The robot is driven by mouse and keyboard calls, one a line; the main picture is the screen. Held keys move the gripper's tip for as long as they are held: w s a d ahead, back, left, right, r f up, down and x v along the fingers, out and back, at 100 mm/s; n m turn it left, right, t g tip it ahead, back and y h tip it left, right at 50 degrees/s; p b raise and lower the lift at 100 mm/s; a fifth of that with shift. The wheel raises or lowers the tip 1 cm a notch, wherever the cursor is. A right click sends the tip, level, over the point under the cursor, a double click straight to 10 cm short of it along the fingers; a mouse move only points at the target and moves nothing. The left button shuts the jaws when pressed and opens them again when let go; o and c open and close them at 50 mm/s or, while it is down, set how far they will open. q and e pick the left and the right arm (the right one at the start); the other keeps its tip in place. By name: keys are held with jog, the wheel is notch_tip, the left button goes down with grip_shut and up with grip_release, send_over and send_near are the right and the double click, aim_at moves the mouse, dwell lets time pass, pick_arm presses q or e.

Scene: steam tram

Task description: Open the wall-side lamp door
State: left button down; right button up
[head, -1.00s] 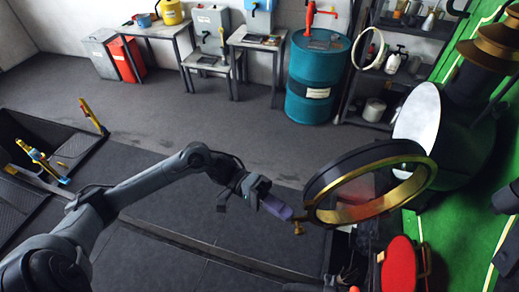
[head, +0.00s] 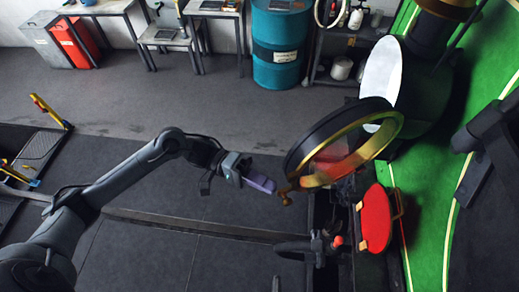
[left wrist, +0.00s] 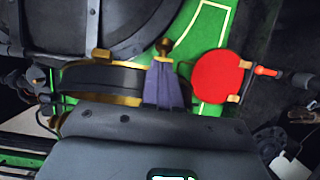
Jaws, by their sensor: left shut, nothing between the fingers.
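The lamp door (head: 322,133) is a thick black ring with a brass rim and glass. It stands swung out from the round black lamp, whose pale inner face (head: 381,75) shows behind it. A brass knob (head: 286,198) sticks out at the door's lower left edge. My left gripper (head: 268,187) is shut and empty, its purple-grey fingers close beside the knob. In the left wrist view, the fingers (left wrist: 165,84) lie beside the door's edge (left wrist: 105,78) with the knob (left wrist: 164,47) just beyond their tips. I cannot tell whether they touch.
A red disc (head: 376,217) stands at the front of the green tram (head: 425,185), below the door. Dark fittings with a red tip (head: 337,241) are near it. A teal drum (head: 278,45) and shelves stand at the back. The floor left of the door is open.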

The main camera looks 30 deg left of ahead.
pick_arm(q)
jog(key=a+b, duration=0.2)
jog(key=a, duration=1.1)
jog(key=s+d+f+n+t+h+p, duration=0.1)
jog(key=s+d+f+p, duration=0.1)
jog(key=s+d, duration=0.3)
jog(key=s+d+f+n+t+h+p, duration=0.1)
jog(key=s+d+f+n+p, duration=0.15)
jog(key=d, duration=0.55)
jog(key=w+d+t+y+p, duration=0.1)
jog(key=w+d+t+y, duration=0.2)
jog(key=d+t+y, duration=0.4)
jog(key=a+f+y+p, duration=0.1)
jog(key=a+f+y, duration=0.3)
jog(key=a+y, duration=0.55)
jog(key=s+a+f+m+g+y, duration=0.3)
jog(key=s+a+m+g, duration=0.2)
jog(key=s, duration=0.3)
jog(key=shift+m+g, duration=0.65)
jog(key=shift+g, duration=0.15)
pick_arm(e)
jog(key=r, duration=0.3)
jog(key=a+r, duration=0.1)
jog(key=shift+w+r, duration=0.3)
jog(key=shift+r, duration=0.05)
